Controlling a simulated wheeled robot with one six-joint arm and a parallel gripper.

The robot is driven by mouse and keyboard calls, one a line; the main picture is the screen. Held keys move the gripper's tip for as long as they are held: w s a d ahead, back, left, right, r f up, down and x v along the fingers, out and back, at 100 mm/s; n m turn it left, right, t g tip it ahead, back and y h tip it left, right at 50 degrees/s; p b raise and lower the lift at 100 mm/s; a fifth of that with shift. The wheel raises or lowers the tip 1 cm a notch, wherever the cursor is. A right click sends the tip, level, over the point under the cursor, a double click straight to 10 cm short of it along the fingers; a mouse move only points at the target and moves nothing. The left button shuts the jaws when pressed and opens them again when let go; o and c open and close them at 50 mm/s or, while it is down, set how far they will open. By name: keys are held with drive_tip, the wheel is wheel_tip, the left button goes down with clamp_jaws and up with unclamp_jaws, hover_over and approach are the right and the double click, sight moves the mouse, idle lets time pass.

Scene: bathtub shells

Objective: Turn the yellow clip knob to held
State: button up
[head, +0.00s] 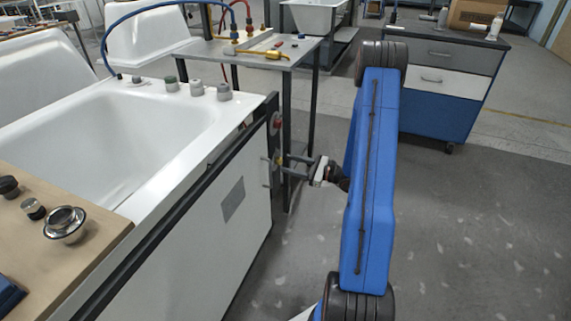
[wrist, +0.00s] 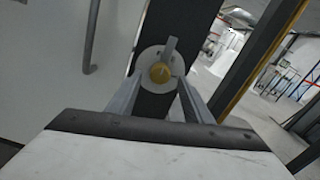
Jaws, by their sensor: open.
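The yellow clip knob (wrist: 160,72) sits on a round pale plate (wrist: 149,56) on a dark upright strip in the wrist view. A grey lever-like tab (wrist: 171,47) points up and slightly right from it. In the head view the yellow knob (head: 279,159) is small, on the end frame of the tub, partly hidden by my fingers. My gripper (head: 287,163) is open and level with the knob. In the wrist view its two grey fingers reach toward the knob, one on each side. I cannot tell whether they touch it.
A red knob (head: 277,121) sits just above on the same frame. The white tub (head: 150,125) fills the left. A grey metal table (head: 215,50) with hoses stands behind. A blue drawer cabinet (head: 435,108) is at the back right. The floor on the right is clear.

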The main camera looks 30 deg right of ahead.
sight(279, 161)
drive_tip(key=shift+x, duration=1.25)
drive_tip(key=c, duration=1.1)
drive_tip(key=shift+o, duration=0.2)
